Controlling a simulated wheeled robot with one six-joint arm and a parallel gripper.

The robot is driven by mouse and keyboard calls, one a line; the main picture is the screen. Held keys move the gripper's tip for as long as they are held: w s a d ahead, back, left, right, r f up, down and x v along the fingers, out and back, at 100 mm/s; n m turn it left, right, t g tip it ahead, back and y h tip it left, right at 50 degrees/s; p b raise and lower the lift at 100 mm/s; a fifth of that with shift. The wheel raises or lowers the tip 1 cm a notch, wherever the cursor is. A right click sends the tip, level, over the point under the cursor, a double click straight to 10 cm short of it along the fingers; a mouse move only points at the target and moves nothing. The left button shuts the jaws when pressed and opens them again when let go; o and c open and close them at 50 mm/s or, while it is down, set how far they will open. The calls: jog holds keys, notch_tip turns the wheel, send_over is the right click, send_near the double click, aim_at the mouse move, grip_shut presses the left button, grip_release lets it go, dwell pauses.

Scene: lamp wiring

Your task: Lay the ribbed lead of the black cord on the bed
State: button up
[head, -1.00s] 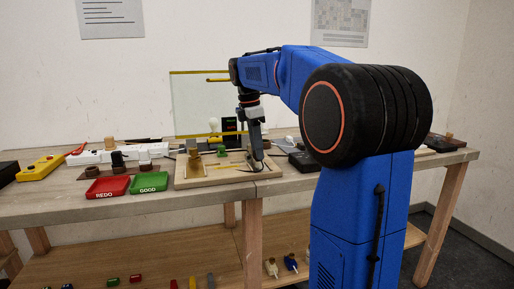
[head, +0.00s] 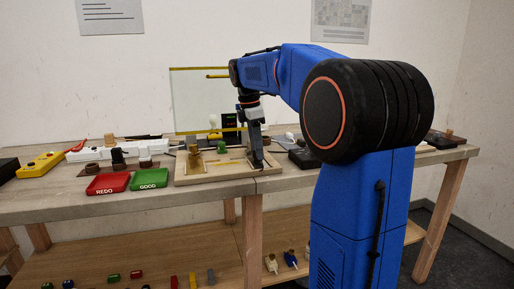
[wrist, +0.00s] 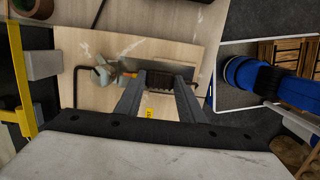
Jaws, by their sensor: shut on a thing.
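My gripper (head: 258,163) is low over the right end of a pale wooden board on the bench. In the wrist view its two fingers (wrist: 160,84) are closed on a dark ribbed piece, the ribbed lead (wrist: 158,79) of the black cord. The lead lies across between the fingertips, beside a grey metal plate (wrist: 150,48) on the board. I cannot tell whether it touches the bed. Small grey, orange and greenish parts (wrist: 122,68) sit just left of the lead. The rest of the cord is hard to trace.
The wooden board (head: 205,179) carries a brass-coloured fixture (head: 195,158) and a green part (head: 222,147). A clear panel (head: 205,100) stands behind. Red (head: 108,183) and green (head: 150,178) trays are on the left. Dark boxes (head: 303,159) lie right of my gripper.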

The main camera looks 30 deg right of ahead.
jog(key=shift+f, duration=0.25)
dwell(0.7)
jog(key=o, duration=1.1)
notch_tip(320, 180, up, 17)
jog(key=a, duration=0.2)
jog(key=shift+w+a, duration=0.25)
jog(key=shift+w, duration=0.1)
jog(key=s+a+f+m+t, duration=0.1)
jog(key=s+a+f+m, duration=0.3)
jog(key=s+f, duration=0.6)
jog(key=s+a+f+m+t+y, duration=0.1)
jog(key=s+a+f+m, duration=0.4)
jog(key=s+f, duration=0.5)
jog(key=s+a+f+m+t, duration=0.3)
jog(key=s+f, duration=0.8)
jog(key=f, duration=0.4)
jog(key=a+m, duration=0.1)
jog(key=m, duration=0.1)
jog(key=shift+a+f+m+y, duration=0.2)
jog(key=shift+f+m+y, duration=0.1)
jog(key=shift+m+y, duration=0.1)
